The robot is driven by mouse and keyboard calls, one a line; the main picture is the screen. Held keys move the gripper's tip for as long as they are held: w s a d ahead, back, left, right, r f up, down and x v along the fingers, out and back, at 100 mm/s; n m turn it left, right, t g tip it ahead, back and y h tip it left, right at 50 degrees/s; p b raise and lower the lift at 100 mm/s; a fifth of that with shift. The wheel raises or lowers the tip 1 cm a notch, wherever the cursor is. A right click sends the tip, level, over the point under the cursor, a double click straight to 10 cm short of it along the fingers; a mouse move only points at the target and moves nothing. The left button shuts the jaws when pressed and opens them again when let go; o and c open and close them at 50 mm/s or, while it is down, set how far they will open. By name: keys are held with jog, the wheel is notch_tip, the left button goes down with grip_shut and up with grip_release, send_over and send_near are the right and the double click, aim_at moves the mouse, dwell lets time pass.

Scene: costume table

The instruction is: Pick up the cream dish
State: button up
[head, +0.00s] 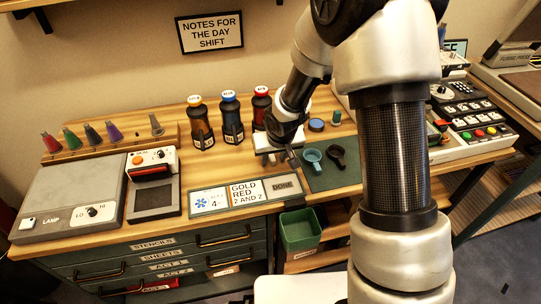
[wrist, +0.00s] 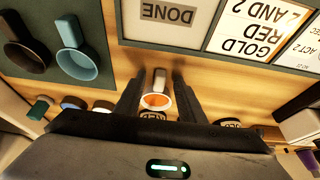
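A small round dish (wrist: 156,101) with a pale cream rim, an orange inside and a short grey-brown handle shows in the wrist view. It lies on the wooden table between my two fingers, its handle pointing toward the DONE plate. My gripper (wrist: 157,82) is open, one finger on each side of the dish with gaps visible. How high the fingertips are above the table I cannot tell. In the head view my gripper (head: 278,161) is low over the table behind the cards, and I cannot make out the dish there.
A blue scoop (head: 312,157) and a black scoop (head: 337,155) lie on a dark green mat (head: 325,182) to the right. Cards and the DONE plate (head: 284,185) line the front.

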jog(key=shift+c, duration=0.2)
grip_shut()
jog(key=shift+r, duration=0.1)
